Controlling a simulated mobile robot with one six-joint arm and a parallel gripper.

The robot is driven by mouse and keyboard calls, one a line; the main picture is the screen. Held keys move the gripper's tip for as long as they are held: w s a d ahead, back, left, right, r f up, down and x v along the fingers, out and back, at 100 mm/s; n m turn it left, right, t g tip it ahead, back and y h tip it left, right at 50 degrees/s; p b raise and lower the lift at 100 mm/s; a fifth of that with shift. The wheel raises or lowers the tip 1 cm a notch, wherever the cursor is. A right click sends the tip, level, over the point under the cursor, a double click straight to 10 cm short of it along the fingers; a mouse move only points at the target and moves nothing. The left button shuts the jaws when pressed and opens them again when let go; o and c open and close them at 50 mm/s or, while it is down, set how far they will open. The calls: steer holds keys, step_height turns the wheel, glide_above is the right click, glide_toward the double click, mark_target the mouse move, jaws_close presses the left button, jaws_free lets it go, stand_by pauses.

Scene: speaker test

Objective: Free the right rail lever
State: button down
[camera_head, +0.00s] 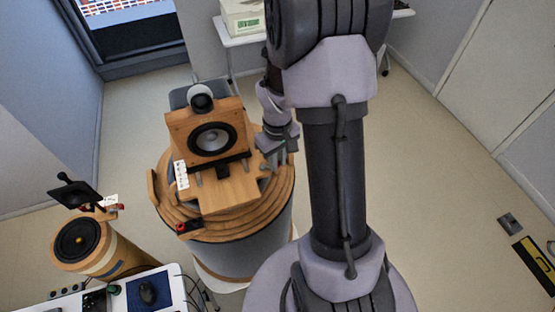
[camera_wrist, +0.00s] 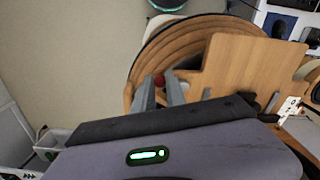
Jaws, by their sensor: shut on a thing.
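The right rail lever shows as a small red knob (camera_wrist: 158,80) in the wrist view, beside a flat wooden board (camera_wrist: 236,62). The two grey fingers of my gripper (camera_wrist: 160,92) stand on either side of it and are shut on it. The lever's lower part is hidden by the fingers. In the head view my gripper (camera_head: 271,154) is at the right side of the round wooden platform (camera_head: 225,228), and the right lever is hidden there. Another red-tipped lever (camera_head: 183,227) shows at the platform's front left.
A wooden speaker (camera_head: 180,123) with a round tweeter on top stands at the back of the platform. A white card (camera_head: 182,175) is at its left. A second speaker (camera_head: 79,238) stands at lower left, near a white desk (camera_head: 175,272). Open floor lies right of my arm.

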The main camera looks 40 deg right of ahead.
steer(key=c, duration=1.4)
jaws_free()
steer(key=shift+o, duration=0.2)
step_height(320, 180, up, 18)
steer(key=p, duration=0.1)
steer(key=shift+f+p, duration=0.25)
steer(key=shift+p, duration=0.05)
steer(key=s+a+f+m+t+b, duration=0.1)
steer(key=s+a+f+b, duration=0.3)
steer(key=b, duration=0.6)
steer(key=s+a+f+m+t+y+b, duration=0.1)
steer(key=s+a+f+m+t+b, duration=0.1)
steer(key=a+f+b, duration=0.7)
steer(key=s+a+f+m+t+y+b, duration=0.1)
steer(key=s+a+f+t+b, duration=0.1)
steer(key=s+a+f+b, duration=0.4)
step_height(320, 180, down, 3)
steer(key=b, duration=0.6)
steer(key=shift+s+a+m+t, duration=0.15)
steer(key=shift+s+m+t, duration=0.15)
steer(key=shift+s+t, duration=0.1)
